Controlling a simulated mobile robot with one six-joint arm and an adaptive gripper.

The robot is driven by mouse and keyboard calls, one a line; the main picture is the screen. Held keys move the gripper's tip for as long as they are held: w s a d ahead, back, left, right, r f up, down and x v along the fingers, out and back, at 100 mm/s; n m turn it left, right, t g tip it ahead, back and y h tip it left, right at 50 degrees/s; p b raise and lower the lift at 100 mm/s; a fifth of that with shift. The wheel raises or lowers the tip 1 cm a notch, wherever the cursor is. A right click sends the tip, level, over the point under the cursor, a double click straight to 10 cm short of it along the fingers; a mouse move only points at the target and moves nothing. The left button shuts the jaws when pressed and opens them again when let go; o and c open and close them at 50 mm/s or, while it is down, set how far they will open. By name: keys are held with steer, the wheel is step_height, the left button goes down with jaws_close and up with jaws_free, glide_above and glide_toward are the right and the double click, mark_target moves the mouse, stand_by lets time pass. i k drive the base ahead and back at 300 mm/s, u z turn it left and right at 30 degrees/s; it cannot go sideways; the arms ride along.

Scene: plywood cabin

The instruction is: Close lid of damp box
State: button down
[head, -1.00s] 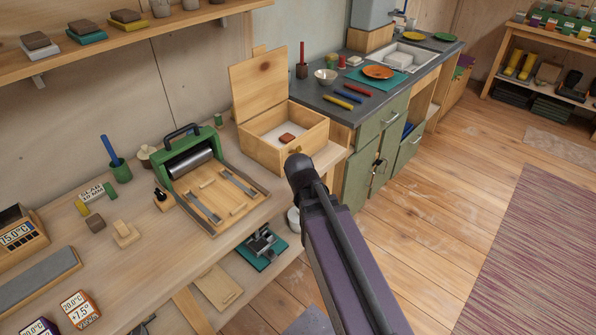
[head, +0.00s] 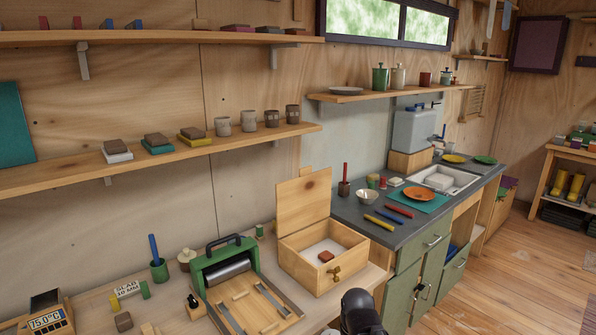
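The damp box (head: 309,275) is a light wooden box on the workbench, near the right end beside the grey counter. Its hinged lid (head: 304,202) stands open, raised near upright at the back with its flat face toward me. Inside are a white floor (head: 316,249) and a small reddish-brown block (head: 326,256). A brass fitting (head: 334,273) is on the front wall. A dark, rounded part of my arm shows at the bottom edge, in front of and below the box, apart from the lid. My gripper's fingers are not visible.
A green-framed slab roller (head: 224,262) stands just left of the box. The counter (head: 348,212) on the right holds a bowl (head: 367,197), coloured rods and plates. A shelf (head: 200,150) with cups hangs on the wall, up and left of the lid.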

mark_target(303, 200)
steer(key=k, duration=1.3)
steer(key=u, duration=0.35)
steer(key=i, duration=1.65)
steer(key=z, duration=0.35)
